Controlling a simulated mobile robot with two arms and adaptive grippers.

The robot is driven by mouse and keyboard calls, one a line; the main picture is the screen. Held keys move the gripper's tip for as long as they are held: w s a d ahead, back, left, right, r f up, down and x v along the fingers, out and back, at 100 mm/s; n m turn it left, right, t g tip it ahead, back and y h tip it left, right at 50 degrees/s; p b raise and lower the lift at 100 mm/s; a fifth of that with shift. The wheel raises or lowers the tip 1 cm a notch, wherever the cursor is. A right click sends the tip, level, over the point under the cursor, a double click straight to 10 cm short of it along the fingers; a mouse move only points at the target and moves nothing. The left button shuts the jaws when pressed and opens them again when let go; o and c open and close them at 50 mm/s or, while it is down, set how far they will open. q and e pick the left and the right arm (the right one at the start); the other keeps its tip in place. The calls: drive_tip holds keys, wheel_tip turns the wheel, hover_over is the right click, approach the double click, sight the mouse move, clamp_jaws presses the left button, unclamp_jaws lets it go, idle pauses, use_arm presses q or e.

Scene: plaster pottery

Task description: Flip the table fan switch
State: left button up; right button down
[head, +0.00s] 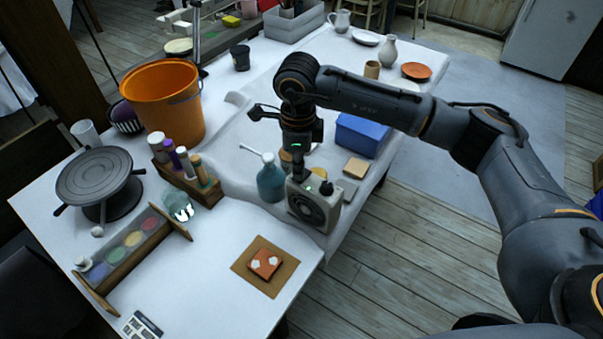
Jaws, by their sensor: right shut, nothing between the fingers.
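The table fan (317,205) is a small pale box with a round dark grille. It stands upright near the right edge of the white table. A dark knob and a small green light show on its top. My right gripper (301,178) points down from above, shut and empty, with its tips at the top of the fan. I cannot tell whether the tips touch the fan or its switch, as the gripper covers part of the top. My left gripper is not in view.
A teal spray bottle (271,180) stands close left of the fan. A blue box (361,135) and a tan block (356,168) lie behind it. An orange bucket (165,103), turntable (94,178) and bottle rack (186,180) stand left. A brown board (244,264) lies in front.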

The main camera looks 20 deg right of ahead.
drive_tip(key=shift+f, duration=0.25)
drive_tip(key=shift+r, duration=0.15)
drive_tip(key=shift+r+p, duration=0.4)
drive_tip(key=shift+r, duration=0.45)
drive_tip(key=shift+r+p, duration=1.1)
drive_tip(key=shift+r, duration=1.5)
drive_tip(key=shift+f, duration=0.1)
